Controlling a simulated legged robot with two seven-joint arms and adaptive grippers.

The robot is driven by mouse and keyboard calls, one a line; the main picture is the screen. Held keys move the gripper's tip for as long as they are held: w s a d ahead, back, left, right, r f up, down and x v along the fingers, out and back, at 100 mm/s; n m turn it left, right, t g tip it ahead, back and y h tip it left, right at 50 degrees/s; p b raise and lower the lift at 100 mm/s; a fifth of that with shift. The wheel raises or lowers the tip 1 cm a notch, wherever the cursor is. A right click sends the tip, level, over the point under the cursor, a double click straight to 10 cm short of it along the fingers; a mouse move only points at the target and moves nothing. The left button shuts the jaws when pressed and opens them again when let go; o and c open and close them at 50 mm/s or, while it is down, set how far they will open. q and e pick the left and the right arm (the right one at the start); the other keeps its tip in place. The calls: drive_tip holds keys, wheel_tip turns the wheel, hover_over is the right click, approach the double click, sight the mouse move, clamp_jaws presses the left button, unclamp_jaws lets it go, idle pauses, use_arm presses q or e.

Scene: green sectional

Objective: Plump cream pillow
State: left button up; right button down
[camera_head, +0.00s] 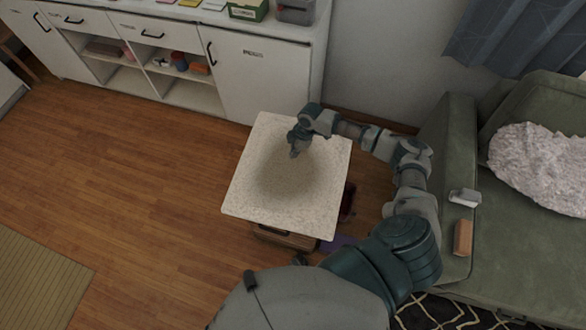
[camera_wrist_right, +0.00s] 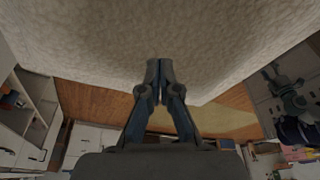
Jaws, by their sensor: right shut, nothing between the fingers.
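A cream, speckled square with rounded corners (camera_head: 245,190) lies flat over a small wooden drawer unit, darker in its middle. I cannot tell whether it is the cream pillow or a tabletop. Its bumpy surface fills the top of the right wrist view (camera_wrist_right: 220,45). My right gripper (camera_head: 294,153) points down over its upper middle, shut and empty. In the right wrist view the fingertips (camera_wrist_right: 159,65) are together against that surface in the picture; whether they touch is unclear. A shaggy whitish pillow (camera_head: 540,165) lies on the green sofa at right. My left gripper is out of view.
The green sofa (camera_head: 530,255) stands at right, with a small white item (camera_head: 464,197) and an orange-brown block (camera_head: 463,238) on its arm. White cabinets (camera_head: 262,75) line the back wall. The wooden floor (camera_head: 140,180) at left is clear up to a mat (camera_head: 40,280).

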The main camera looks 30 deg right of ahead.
drive_tip(key=shift+a+f, duration=0.35)
drive_tip(key=shift+a, duration=0.35)
drive_tip(key=shift+d+f+b, duration=0.3)
drive_tip(key=shift+f+b, duration=0.1)
drive_tip(key=shift+f, duration=0.05)
drive_tip(key=shift+d, duration=0.3)
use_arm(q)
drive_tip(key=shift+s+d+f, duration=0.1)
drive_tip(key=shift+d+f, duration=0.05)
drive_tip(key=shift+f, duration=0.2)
use_arm(e)
drive_tip(key=shift+a, duration=0.1)
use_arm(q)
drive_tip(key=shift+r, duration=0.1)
use_arm(e)
drive_tip(key=shift+a, duration=0.3)
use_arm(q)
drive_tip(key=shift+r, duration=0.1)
use_arm(e)
drive_tip(key=shift+s+d+f, duration=0.1)
drive_tip(key=shift+d+f, duration=0.05)
drive_tip(key=shift+f, duration=0.05)
